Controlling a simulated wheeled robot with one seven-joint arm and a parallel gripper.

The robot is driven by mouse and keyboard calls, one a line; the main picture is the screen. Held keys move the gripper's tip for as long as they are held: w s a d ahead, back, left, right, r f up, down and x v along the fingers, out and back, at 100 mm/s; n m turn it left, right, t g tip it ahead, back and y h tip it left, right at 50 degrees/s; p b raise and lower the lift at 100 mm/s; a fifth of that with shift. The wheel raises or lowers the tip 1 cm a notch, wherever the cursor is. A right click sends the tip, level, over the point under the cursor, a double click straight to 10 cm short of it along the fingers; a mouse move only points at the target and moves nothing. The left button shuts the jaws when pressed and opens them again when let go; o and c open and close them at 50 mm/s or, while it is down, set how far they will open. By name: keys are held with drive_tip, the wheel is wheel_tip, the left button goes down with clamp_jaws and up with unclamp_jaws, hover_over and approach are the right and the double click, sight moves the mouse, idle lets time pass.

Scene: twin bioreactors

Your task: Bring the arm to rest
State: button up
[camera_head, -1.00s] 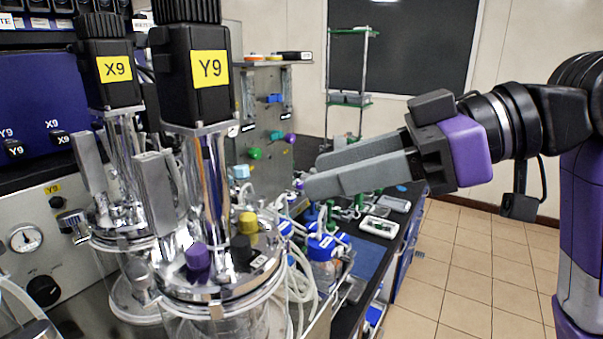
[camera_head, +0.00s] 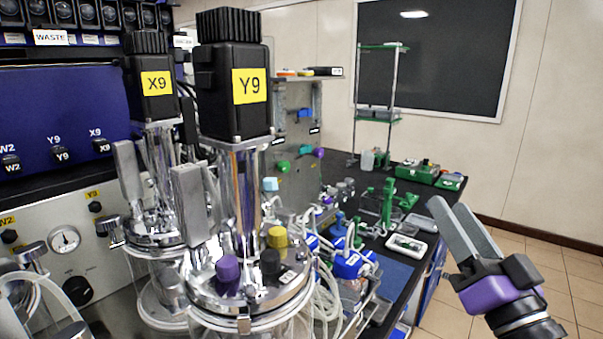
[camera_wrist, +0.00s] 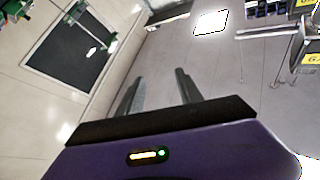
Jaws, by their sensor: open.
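My gripper (camera_head: 455,228) is at the lower right in the head view, with grey fingers and a purple body. Its two fingers are apart and point up and to the left, with nothing between them. The wrist view also shows my gripper (camera_wrist: 157,88) with its fingers spread and empty, facing the wall and ceiling. It is apart from the bench and from the reactors.
A black bench (camera_head: 425,207) with blue-capped bottles, green items and a small meter (camera_head: 406,245) lies left of my gripper. Tiled floor (camera_head: 560,290) is clear at right.

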drive_tip(key=s+d+f+m+g+h, duration=0.1)
drive_tip(key=s+d+f+m+h, duration=0.15)
drive_tip(key=s+f+h, duration=0.85)
drive_tip(key=s+a+f+n+g+y, duration=0.2)
drive_tip(key=s+f+g+y, duration=0.1)
drive_tip(key=s+f, duration=0.7)
drive_tip(key=s+a+f+n+g+y, duration=0.2)
drive_tip(key=s+f, duration=0.7)
drive_tip(key=s, duration=0.8)
drive_tip(key=shift+s+a+f+n+g+y, duration=0.2)
drive_tip(key=shift+f+n+g+y, duration=0.25)
drive_tip(key=shift+g+y, duration=0.4)
drive_tip(key=shift+c, duration=0.3)
